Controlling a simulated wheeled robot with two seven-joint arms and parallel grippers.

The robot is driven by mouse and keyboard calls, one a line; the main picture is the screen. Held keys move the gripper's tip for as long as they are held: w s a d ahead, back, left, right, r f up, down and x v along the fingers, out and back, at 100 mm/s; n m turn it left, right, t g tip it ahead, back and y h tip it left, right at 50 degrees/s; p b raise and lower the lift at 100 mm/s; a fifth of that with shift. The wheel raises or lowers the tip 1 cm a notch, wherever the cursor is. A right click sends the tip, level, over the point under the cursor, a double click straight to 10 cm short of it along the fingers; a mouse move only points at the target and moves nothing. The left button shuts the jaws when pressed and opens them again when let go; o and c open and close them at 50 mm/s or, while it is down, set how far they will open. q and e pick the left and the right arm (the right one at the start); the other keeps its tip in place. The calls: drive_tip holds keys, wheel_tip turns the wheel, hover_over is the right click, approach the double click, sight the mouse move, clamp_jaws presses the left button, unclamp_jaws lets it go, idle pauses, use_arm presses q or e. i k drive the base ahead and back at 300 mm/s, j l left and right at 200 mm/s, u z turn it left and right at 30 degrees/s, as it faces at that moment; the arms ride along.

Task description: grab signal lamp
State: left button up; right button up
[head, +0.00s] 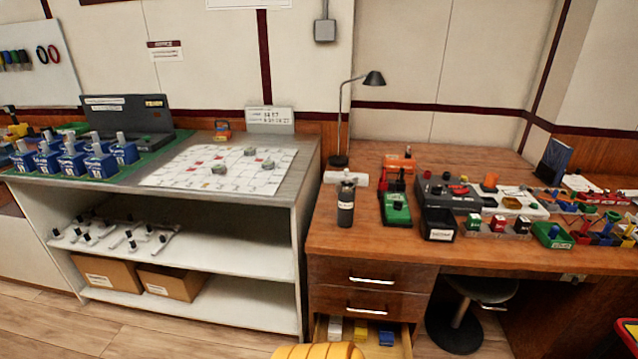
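I cannot tell for sure which object is the signal lamp. On the wooden desk (340,235), small blocks with red and green tops (498,224) stand in a row near the front edge. A green device with a black knob (396,209) lies further left. A dark desk lamp (373,79) on a thin stem stands at the desk's back left. Neither of my grippers is in view.
A black bin (439,224) and a dark bottle (346,204) stand on the desk. An open drawer (345,345) juts out below. A stool (467,305) is under the desk. At left, a shelf unit (310,185) carries blue blocks (70,160) and a white grid sheet (180,176).

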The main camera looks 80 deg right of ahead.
sight(346, 201)
drive_tip(key=i+z, duration=0.4)
drive_tip(key=i+j+z, duration=0.15)
drive_tip(key=i+z, duration=0.2)
drive_tip(key=i, duration=0.25)
drive_tip(key=i+j+z, duration=0.4)
drive_tip(key=i+l+z, duration=0.1)
drive_tip(key=z, duration=0.35)
drive_tip(key=i+z, duration=0.2)
drive_tip(key=z, duration=0.2)
drive_tip(key=i+z, duration=0.15)
drive_tip(key=z, duration=0.3)
drive_tip(key=i+j+z, duration=0.15)
drive_tip(key=z, duration=0.3)
drive_tip(key=i+j+z, duration=0.15)
drive_tip(key=z, duration=0.25)
drive_tip(key=i+j+z, duration=0.1)
drive_tip(key=z, duration=0.35)
drive_tip(key=i+j+z, duration=0.1)
drive_tip(key=z, duration=0.35)
drive_tip(key=i+j+z, duration=0.2)
drive_tip(key=z, duration=0.3)
drive_tip(key=i+j+z, duration=0.1)
drive_tip(key=z, duration=0.35)
drive_tip(key=j+z, duration=0.3)
drive_tip(key=z, duration=0.2)
